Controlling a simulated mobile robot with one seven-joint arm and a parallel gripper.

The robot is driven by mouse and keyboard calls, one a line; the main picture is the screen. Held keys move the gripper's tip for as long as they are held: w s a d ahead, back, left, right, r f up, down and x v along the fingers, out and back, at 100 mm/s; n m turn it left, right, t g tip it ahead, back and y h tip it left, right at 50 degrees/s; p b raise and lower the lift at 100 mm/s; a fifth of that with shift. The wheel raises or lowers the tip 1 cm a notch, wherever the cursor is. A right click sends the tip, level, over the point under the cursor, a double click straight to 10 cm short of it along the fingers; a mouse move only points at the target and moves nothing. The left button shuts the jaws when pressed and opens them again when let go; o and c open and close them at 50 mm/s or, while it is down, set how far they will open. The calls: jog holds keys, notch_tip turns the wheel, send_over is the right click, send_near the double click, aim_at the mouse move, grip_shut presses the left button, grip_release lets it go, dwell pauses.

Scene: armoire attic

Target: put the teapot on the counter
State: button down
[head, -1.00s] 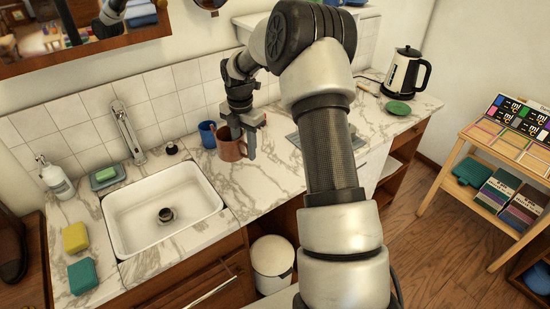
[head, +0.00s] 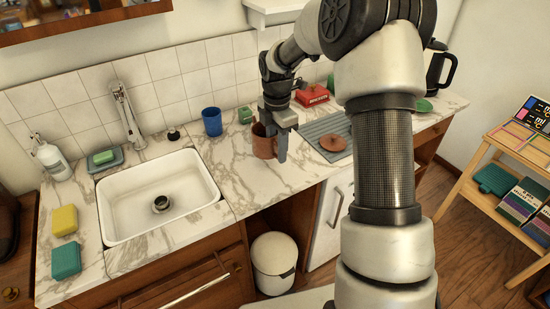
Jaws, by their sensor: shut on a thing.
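A brown, open-topped vessel, seemingly the teapot (head: 264,145), is upright at the counter (head: 228,172), right of the sink. My gripper (head: 277,135) points down and is shut on its right side. I cannot tell whether its base touches the marble. A brown lid-like disc with a knob (head: 333,143) lies on the grey ribbed mat (head: 313,130), right of my gripper.
A blue cup (head: 211,122) and a green block (head: 245,115) stand behind and left of the vessel. A red box (head: 313,95) is at the back. The white sink (head: 158,198) lies left. Marble is clear between sink and vessel.

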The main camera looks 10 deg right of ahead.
jog(key=shift+f, duration=2.2)
jog(key=shift+f, duration=0.2)
jog(key=c, duration=1.2)
grip_release()
